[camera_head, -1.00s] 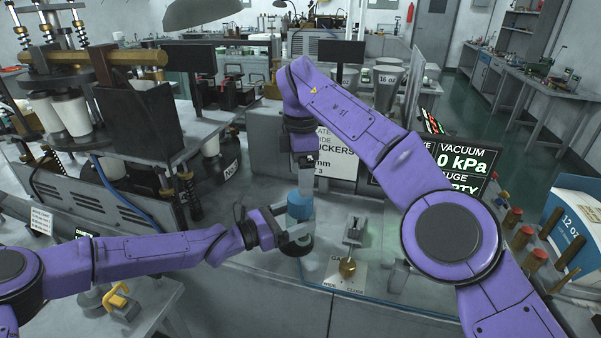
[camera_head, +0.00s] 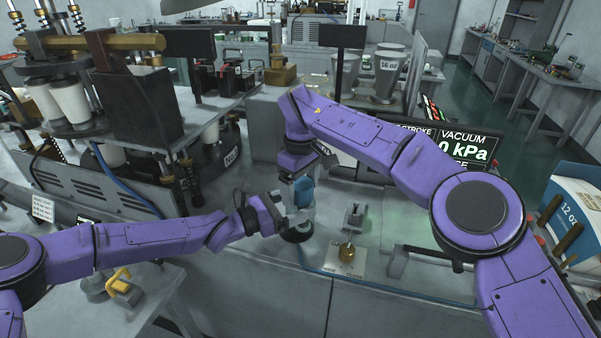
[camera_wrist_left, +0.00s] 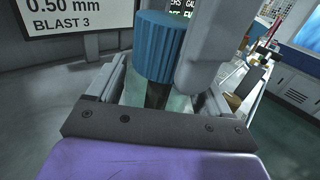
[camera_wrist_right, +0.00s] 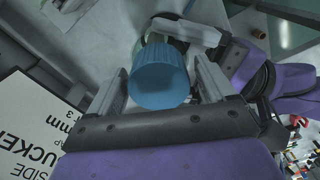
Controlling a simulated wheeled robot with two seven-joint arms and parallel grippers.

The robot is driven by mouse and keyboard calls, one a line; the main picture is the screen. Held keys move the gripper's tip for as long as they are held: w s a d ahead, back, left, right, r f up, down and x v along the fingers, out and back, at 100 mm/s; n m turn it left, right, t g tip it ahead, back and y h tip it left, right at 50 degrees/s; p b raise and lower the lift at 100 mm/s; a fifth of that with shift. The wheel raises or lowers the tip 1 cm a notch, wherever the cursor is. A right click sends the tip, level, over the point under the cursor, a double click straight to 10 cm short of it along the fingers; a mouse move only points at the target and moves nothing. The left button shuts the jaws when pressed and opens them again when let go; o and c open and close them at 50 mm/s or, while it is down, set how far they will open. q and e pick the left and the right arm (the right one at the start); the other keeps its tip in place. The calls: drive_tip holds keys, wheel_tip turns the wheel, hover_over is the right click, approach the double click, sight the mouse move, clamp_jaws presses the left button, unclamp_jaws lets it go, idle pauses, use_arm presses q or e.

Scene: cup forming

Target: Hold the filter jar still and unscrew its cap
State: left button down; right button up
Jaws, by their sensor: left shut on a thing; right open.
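The filter jar (camera_wrist_left: 157,96) stands upright on the bench with a ribbed blue cap (camera_head: 303,191) on top. The cap is large in the left wrist view (camera_wrist_left: 160,48) and the right wrist view (camera_wrist_right: 160,78). My left gripper (camera_head: 297,218) is shut on the jar from the left, below the cap; the jar body is mostly hidden by its fingers. My right gripper (camera_wrist_right: 160,84) is open, pointing down over the cap, with one finger on each side of it. I cannot tell whether those fingers touch the cap.
A dark round base (camera_head: 297,234) sits under the jar. The vacuum display (camera_head: 466,150) is behind my right arm. A machine with white cups (camera_head: 72,101) stands at left.

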drive_tip(key=shift+f, duration=0.25)
drive_tip(key=c, duration=1.1)
drive_tip(key=shift+o, duration=0.2)
drive_tip(key=n, duration=0.6)
drive_tip(key=shift+s+a, duration=0.1)
drive_tip(key=n, duration=0.6)
drive_tip(key=shift+n, duration=0.3)
drive_tip(key=n, duration=0.6)
drive_tip(key=shift+a, duration=0.1)
drive_tip(key=n, duration=1.5)
drive_tip(key=shift+s+n, duration=0.1)
drive_tip(key=shift+n, duration=0.2)
drive_tip(key=n, duration=0.6)
drive_tip(key=shift+r, duration=0.1)
drive_tip(key=n, duration=1.3)
drive_tip(key=shift+s+n, duration=0.1)
drive_tip(key=shift+n, duration=0.3)
